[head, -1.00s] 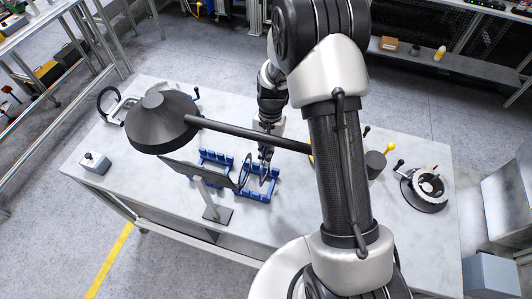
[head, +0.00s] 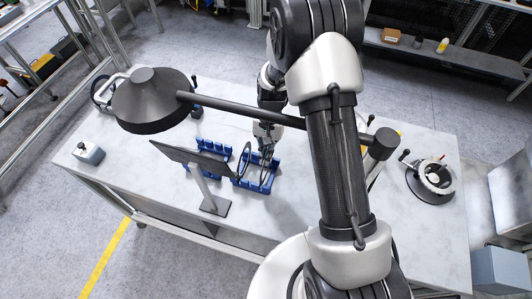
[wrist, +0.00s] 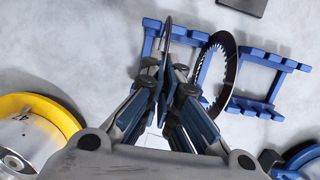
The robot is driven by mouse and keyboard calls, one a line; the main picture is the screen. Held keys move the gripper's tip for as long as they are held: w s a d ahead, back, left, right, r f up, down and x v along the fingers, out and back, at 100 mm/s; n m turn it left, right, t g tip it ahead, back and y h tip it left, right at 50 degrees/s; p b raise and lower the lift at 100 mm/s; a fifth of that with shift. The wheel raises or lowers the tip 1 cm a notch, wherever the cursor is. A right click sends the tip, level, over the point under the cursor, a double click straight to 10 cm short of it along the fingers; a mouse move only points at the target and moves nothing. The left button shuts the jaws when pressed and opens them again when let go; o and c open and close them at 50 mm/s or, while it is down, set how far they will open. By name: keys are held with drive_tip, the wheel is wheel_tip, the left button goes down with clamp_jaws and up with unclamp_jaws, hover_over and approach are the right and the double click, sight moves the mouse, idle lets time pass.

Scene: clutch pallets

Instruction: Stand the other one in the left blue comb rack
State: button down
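Two blue comb racks stand on the table in the head view, a left one (head: 224,146) partly hidden by a dark panel, and a right one (head: 262,187). A dark toothed ring plate (head: 244,160) stands upright at the right rack's left side. It also shows in the wrist view (wrist: 232,75). My gripper (head: 266,152) is over the right rack. In the wrist view my gripper (wrist: 164,88) is shut on a second thin plate (wrist: 168,35), seen edge-on and upright at the rack. Whether that plate touches the rack is unclear.
The dark panel on a stand (head: 215,207) is close in front of the racks. A lamp (head: 152,100) and its bar cross above the table. A grey box (head: 88,153) sits at the left and a round fixture (head: 434,178) at the right. A yellow-rimmed part (wrist: 38,110) is near my gripper.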

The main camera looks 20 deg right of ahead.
drive_tip(key=shift+f, duration=0.25)
drive_tip(key=c, duration=2.3)
unclamp_jaws()
drive_tip(key=o, duration=0.6)
drive_tip(key=p+v, duration=0.1)
drive_tip(key=v, duration=0.1)
drive_tip(key=s+p+v, duration=0.1)
drive_tip(key=p+v, duration=0.1)
drive_tip(key=v, duration=0.1)
drive_tip(key=a+p+v, duration=0.1)
drive_tip(key=p+v, duration=0.1)
drive_tip(key=v, duration=0.1)
drive_tip(key=shift+s+r, duration=0.2)
drive_tip(key=shift+s, duration=0.05)
drive_tip(key=shift+s+f, duration=0.1)
